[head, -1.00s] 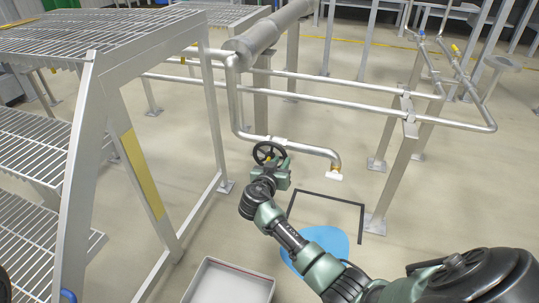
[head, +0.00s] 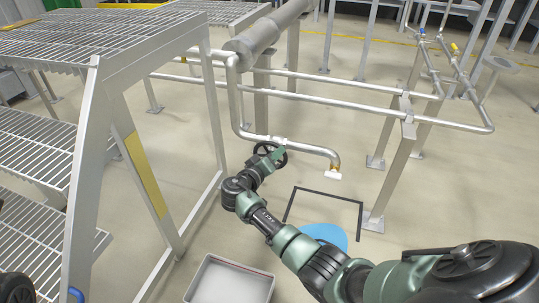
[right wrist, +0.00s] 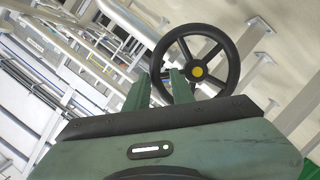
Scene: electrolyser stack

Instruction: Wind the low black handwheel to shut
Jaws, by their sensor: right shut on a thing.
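The low black handwheel (head: 257,149) sits on the silver pipe (head: 310,148), just left of the pipe's downturned brass end. My right gripper (head: 276,156) reaches it from the lower left and covers part of the wheel. In the right wrist view the handwheel (right wrist: 234,62) shows its spokes and a yellow hub. Its near rim passes between the two green fingers of my right gripper (right wrist: 160,78), which is shut on it. The valve body under the wheel is mostly hidden. My left gripper is not in view.
A grey metal stair frame (head: 82,165) stands at the left. A pale open tray (head: 229,262) lies on the floor below my arm. A support post (head: 391,180) stands beyond.

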